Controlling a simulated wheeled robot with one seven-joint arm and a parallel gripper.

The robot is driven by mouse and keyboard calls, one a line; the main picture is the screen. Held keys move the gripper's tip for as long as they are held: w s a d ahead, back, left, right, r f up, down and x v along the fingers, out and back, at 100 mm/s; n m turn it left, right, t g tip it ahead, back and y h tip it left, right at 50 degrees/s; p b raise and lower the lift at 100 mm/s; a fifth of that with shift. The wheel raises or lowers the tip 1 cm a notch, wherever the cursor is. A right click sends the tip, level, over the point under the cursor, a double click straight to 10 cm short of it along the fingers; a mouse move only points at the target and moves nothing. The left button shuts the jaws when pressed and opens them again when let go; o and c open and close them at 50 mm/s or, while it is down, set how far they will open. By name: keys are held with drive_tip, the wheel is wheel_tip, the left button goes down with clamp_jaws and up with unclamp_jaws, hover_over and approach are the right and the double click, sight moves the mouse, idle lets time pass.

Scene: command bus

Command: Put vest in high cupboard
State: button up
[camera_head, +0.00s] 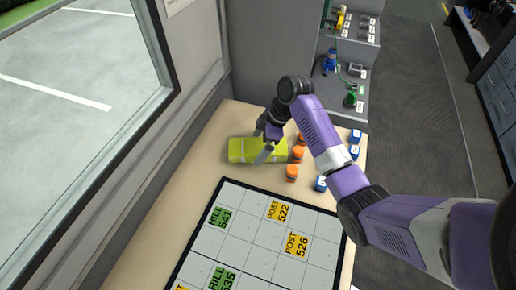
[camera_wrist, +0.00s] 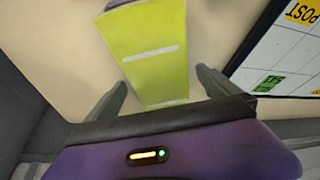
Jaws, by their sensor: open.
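The vest is a folded yellow-green bundle (camera_head: 243,150) with pale stripes, lying on the wooden table at its far end beside the window wall. My gripper (camera_head: 266,148) is over the right part of the vest and hides some of it. In the wrist view the vest (camera_wrist: 150,50) runs up the middle of the picture. My gripper's fingers (camera_wrist: 165,88) stand open on either side of its near end, with nothing held. Whether the fingertips touch the vest or table cannot be told. I see no high cupboard in either view.
Several orange (camera_head: 292,172) and blue (camera_head: 320,184) small items stand right of the vest. A gridded board (camera_head: 255,258) with labelled cards covers the near table. Grey shelves (camera_head: 345,90) with gear stand beyond. The aisle floor (camera_head: 410,110) at right is clear.

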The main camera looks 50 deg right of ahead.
sight(258, 146)
drive_tip(key=shift+w+a+f, duration=0.15)
drive_tip(key=shift+f, duration=0.3)
drive_tip(key=c, duration=1.7)
drive_tip(key=shift+r, duration=0.15)
wheel_tip(258, 146, up, 20)
drive_tip(key=p, duration=0.2)
drive_tip(key=shift+p, duration=0.4)
